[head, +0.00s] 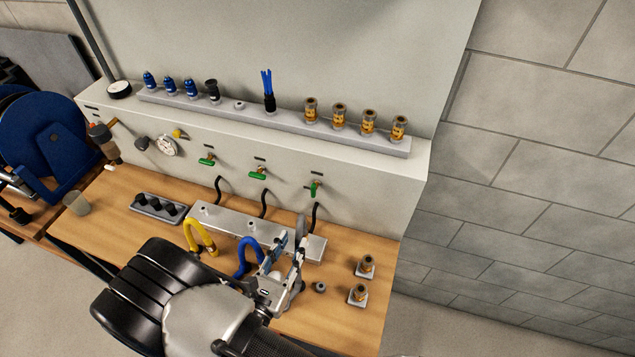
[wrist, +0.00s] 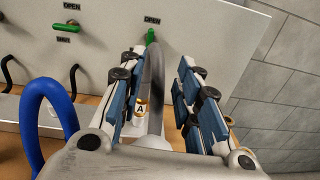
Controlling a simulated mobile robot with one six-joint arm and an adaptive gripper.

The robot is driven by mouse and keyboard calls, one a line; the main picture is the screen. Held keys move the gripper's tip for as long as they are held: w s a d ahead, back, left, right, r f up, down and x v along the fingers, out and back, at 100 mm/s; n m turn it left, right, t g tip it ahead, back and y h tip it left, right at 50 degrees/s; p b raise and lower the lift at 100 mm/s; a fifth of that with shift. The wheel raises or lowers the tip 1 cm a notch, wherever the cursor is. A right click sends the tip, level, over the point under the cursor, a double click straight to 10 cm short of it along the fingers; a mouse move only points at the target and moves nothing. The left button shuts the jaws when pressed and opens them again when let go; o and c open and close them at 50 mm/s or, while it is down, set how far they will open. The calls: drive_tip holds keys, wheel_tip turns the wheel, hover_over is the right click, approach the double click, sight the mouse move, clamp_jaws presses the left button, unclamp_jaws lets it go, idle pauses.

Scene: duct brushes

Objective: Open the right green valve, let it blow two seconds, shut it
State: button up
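The right green valve (head: 316,188) is on the front of the pale housing, its handle standing upright, unlike the two level handles to its left. In the wrist view the right valve (wrist: 151,37) shows below an OPEN label, its lower part hidden behind a grey hose (wrist: 154,85). My gripper (head: 291,247) is below and in front of this valve, apart from it, over the grey manifold. Its fingers are spread in the wrist view (wrist: 160,85), with the grey hose showing between them. I cannot tell whether the hose touches a finger.
Brass fittings on small plates (head: 366,266) stand at the bench's right. A rail (head: 285,127) of nozzles and brushes runs above the valves.

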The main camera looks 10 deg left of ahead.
sight(313, 192)
drive_tip(key=shift+n+y, duration=0.4)
drive_tip(key=shift+n, duration=0.1)
drive_tip(key=w, duration=0.5)
drive_tip(key=w+d, duration=0.1)
drive_tip(key=w, duration=0.5)
drive_tip(key=w+f, duration=0.1)
drive_tip(key=w, duration=0.4)
drive_tip(key=shift+w+d, duration=0.25)
drive_tip(key=shift+w, duration=0.1)
clamp_jaws()
